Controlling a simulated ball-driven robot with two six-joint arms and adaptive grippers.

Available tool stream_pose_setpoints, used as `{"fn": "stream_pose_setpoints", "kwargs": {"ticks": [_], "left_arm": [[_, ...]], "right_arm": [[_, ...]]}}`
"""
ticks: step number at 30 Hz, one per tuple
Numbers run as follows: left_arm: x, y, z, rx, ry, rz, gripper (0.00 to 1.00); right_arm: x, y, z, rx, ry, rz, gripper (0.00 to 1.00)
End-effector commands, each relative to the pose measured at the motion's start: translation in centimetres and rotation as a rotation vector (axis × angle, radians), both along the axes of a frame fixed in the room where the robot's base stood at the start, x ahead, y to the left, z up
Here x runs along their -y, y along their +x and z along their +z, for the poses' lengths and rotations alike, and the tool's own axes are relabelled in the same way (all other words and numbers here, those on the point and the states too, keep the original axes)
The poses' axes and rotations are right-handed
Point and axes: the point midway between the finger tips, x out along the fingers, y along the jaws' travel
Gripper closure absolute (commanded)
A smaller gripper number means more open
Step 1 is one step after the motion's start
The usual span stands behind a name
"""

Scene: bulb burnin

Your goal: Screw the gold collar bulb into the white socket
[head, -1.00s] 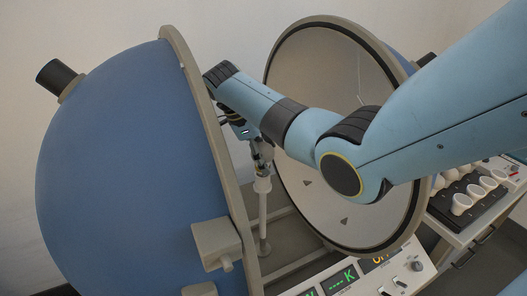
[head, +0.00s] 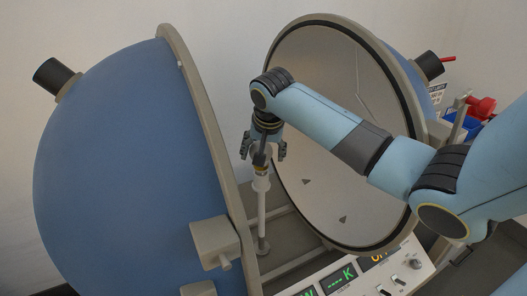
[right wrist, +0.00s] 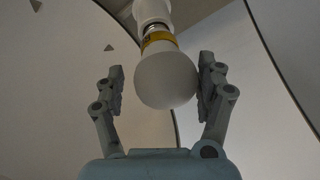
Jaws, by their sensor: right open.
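The white socket (head: 262,184) stands upright on a thin post between the two sphere halves. It also shows at the top of the right wrist view (right wrist: 150,10). The gold collar bulb (right wrist: 166,80) is at the socket's mouth, with some metal thread visible between its gold collar and the socket. In the head view my gripper mostly hides the bulb. My right gripper (head: 263,152) is open above the post, its fingers on either side of the bulb. In the right wrist view the left finger is clear of the bulb; the right one is very close, contact unclear. My left gripper is not in view.
The blue half-sphere (head: 125,160) is close on the left, with a beige rim. The open pale half-sphere (head: 330,110) stands behind and right of my arm. A control panel (head: 360,275) lies in front. A red object (head: 481,107) is at the far right.

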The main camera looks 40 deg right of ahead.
Motion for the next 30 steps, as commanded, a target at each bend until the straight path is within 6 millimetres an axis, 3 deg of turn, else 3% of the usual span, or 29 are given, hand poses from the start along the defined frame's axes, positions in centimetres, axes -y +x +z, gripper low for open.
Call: {"fn": "stream_pose_setpoints", "kwargs": {"ticks": [3,14,17,20,30], "left_arm": [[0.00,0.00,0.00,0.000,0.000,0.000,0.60],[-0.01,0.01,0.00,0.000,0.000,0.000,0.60],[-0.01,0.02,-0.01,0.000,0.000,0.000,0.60],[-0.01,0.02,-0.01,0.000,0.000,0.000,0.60],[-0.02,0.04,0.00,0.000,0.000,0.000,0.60]], "right_arm": [[0.00,0.00,-0.01,-0.001,0.000,-0.001,0.30],[0.12,-0.11,-0.10,-0.005,-0.002,-0.004,0.77],[0.09,-0.13,-0.15,-0.006,-0.002,-0.024,0.78],[-0.04,-0.13,-0.18,-0.008,-0.002,-0.153,0.78],[-0.06,-0.34,-0.21,-0.011,-0.007,-0.899,0.79]]}}
